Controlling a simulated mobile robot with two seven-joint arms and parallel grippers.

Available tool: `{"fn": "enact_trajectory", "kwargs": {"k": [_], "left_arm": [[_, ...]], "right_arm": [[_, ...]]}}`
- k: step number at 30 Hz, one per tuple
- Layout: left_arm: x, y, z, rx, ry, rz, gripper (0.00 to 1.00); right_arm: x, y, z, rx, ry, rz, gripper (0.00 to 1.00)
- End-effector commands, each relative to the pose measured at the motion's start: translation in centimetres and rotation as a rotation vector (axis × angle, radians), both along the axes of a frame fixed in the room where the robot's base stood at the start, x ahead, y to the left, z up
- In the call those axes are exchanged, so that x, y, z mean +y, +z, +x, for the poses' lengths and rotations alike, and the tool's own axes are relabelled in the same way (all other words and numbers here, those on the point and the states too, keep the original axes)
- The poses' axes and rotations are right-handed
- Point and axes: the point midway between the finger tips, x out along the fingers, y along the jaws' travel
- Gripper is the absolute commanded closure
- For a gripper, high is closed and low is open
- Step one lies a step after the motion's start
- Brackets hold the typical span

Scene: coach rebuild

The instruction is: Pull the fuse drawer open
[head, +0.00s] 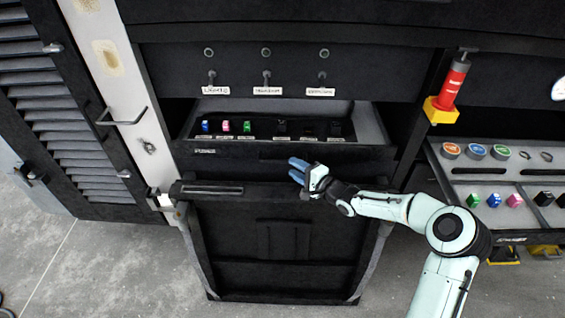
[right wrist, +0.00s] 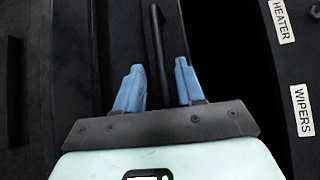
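The fuse drawer (head: 372,125) stands partly out of the dark cabinet, its inside showing. Blue, pink and green fuses (head: 226,127) sit on its left, with dark pieces on its right. Its dark front carries a small label (head: 205,152). My right gripper (head: 293,169) is at the drawer front, right of centre. In the right wrist view its blue fingers (right wrist: 158,80) are apart, with a dark handle bar (right wrist: 158,40) between them and gaps visible beside it. The handle is hard to make out in the head view. My left gripper is not in view.
A dark panel (head: 280,275) hangs open below the drawer. Switches (head: 267,78) sit above it. At the right are a red-and-yellow tool (head: 452,88) and a tray (head: 470,170) with coloured parts. A louvred door (head: 60,110) stands at left. Grey floor is clear in front.

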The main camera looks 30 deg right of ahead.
Motion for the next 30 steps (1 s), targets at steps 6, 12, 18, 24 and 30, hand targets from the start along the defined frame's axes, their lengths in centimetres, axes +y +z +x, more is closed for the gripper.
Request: {"fn": "enact_trajectory", "kwargs": {"k": [6, 12, 18, 24, 30], "left_arm": [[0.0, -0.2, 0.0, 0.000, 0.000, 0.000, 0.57], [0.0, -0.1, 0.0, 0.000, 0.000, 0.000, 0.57], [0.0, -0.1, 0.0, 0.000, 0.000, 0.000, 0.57], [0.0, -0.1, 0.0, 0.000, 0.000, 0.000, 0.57], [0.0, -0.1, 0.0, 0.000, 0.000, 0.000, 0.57]], "right_arm": [[1.1, -0.6, 3.9, -0.001, 0.001, 0.001, 0.62], [1.4, -0.9, 5.6, 0.001, -0.001, 0.000, 0.62], [1.5, -0.9, 5.9, 0.002, -0.001, -0.001, 0.62], [1.5, -0.9, 5.9, 0.002, -0.001, -0.001, 0.85], [1.5, -0.9, 5.9, 0.001, -0.001, 0.000, 1.00]]}}
